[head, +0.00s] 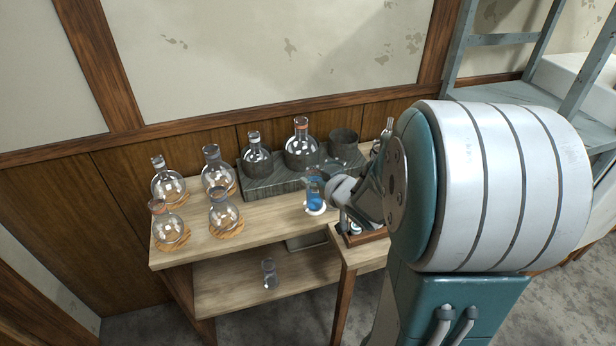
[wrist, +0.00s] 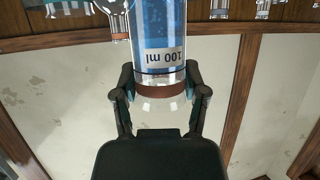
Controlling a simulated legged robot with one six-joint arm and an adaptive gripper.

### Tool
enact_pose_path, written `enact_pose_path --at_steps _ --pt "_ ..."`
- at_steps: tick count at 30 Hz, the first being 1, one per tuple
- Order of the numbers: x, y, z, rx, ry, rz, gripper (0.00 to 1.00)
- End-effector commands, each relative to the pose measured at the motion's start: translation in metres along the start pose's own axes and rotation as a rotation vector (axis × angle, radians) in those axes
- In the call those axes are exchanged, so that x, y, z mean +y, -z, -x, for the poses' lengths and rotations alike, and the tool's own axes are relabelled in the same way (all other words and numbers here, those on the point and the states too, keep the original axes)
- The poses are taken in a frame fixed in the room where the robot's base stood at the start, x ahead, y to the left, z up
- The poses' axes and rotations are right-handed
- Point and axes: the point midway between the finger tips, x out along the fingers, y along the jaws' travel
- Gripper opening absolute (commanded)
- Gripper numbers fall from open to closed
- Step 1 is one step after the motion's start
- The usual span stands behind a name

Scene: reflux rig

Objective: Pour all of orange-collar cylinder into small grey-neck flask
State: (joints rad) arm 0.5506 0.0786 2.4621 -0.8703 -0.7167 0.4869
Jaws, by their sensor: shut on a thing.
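My gripper (head: 324,189) is shut on the orange-collar cylinder (head: 314,192), which holds blue liquid and has a white foot. In the wrist view the cylinder (wrist: 155,45) shows a "100 ml" label, upside down in the picture. Its orange-brown collar (wrist: 203,92) is between the fingers (wrist: 160,92). It looks upright or nearly so, over the bench; I cannot tell whether its foot touches. Grey-looking necks show on the front flask (head: 225,216), the flask behind it (head: 218,178) and a flask on the grey block (head: 257,161). I cannot tell which is the small grey-neck flask.
A reddish-necked flask (head: 171,230) and another round flask (head: 168,186) stand at the bench's left on cork rings. The grey block (head: 262,188) also bears an orange-necked flask (head: 301,152) and an empty dark well (head: 343,142). A glass vessel (head: 269,274) stands on the lower shelf.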

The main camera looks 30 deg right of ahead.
Motion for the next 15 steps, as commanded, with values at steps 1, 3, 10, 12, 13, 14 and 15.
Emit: enact_pose_path --at_steps 1,3,10,12,13,14,15 --pt "0.001 0.001 0.004 0.002 -0.001 0.002 0.00" --pt "0.003 0.001 0.008 0.002 -0.002 -0.001 0.00" --pt "0.005 0.002 0.018 0.002 0.000 0.001 0.00" --pt "0.006 0.004 0.020 0.003 0.000 0.001 0.00" --pt "0.006 0.006 0.022 0.004 0.000 0.002 0.00" --pt "0.006 0.009 0.023 0.004 0.000 0.003 0.00" --pt "0.006 0.012 0.025 0.004 0.000 0.003 0.00"
